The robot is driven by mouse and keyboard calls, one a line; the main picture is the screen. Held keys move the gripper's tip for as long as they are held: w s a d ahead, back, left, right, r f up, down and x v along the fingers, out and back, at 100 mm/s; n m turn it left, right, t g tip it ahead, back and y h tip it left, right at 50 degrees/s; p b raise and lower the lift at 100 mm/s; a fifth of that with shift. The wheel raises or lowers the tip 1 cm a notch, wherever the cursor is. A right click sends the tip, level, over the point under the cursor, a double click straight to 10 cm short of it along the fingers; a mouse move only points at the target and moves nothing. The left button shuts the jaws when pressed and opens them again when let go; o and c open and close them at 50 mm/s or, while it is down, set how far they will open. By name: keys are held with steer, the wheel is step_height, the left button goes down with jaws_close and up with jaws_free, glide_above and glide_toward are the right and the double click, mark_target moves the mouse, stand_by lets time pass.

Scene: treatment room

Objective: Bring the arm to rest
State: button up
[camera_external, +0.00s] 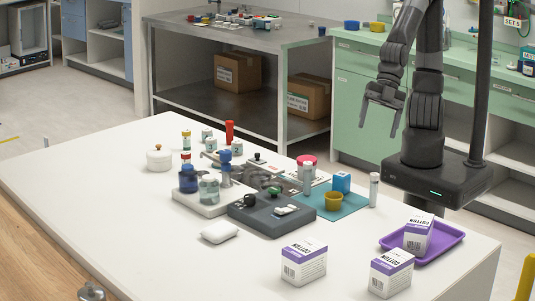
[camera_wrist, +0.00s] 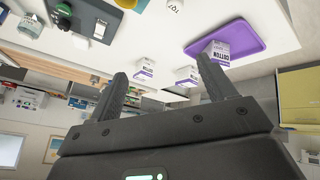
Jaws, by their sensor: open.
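My gripper (camera_external: 382,114) is raised in the air past the far right side of the white table (camera_external: 130,220), with its fingers spread apart and nothing between them. My arm is bent, standing up from its dark base at the right. In the wrist view my gripper (camera_wrist: 160,88) shows two dark fingers, open and empty. Beyond the fingers are the purple tray (camera_wrist: 258,42) and cotton boxes, apart from the gripper.
On the table, a purple tray (camera_external: 455,240) holds one cotton box (camera_external: 418,231); two more cotton boxes (camera_external: 304,262) (camera_external: 391,273) stand nearby. Several bottles, a dark grey block (camera_external: 262,217) and a teal mat (camera_external: 350,203) crowd the middle. Green cabinets (camera_external: 358,110) stand behind my gripper.

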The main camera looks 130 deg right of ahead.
steer(key=s+d+r+m+h, duration=0.1)
steer(key=s+d+r+m, duration=0.2)
steer(key=s+m, duration=0.2)
steer(key=s+d+r+m+h, duration=0.1)
steer(key=s+d+r+m, duration=0.2)
steer(key=s+d+m, duration=0.1)
steer(key=shift+s+d+r+m+g, duration=0.15)
steer(key=shift+s+m+g, duration=0.3)
steer(key=shift+s, duration=0.95)
